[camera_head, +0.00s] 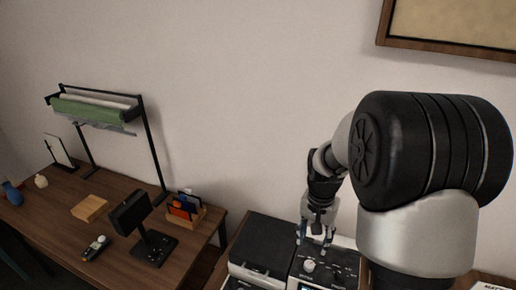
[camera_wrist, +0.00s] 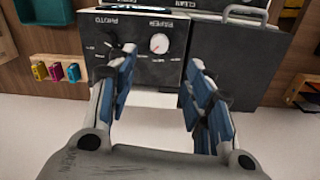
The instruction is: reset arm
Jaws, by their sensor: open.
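My gripper (camera_head: 315,238) hangs from my arm in the head view, in front of the wall and over dark equipment at the bottom middle. In the wrist view my gripper (camera_wrist: 160,62) has its two blue-padded fingers well apart, with nothing held between them. Past the fingers is a black box (camera_wrist: 178,45) lettered "PHOTO PAPER", with a round white dial. I cannot tell whether the fingertips touch it.
A dark box (camera_head: 275,243) and a control unit with knobs (camera_head: 318,268) stand below my gripper. A wooden desk (camera_head: 60,218) at left holds a black stand (camera_head: 150,240), a card holder (camera_head: 187,212) and a roll rack (camera_head: 90,108). The wrist view shows a teal tray (camera_wrist: 45,10).

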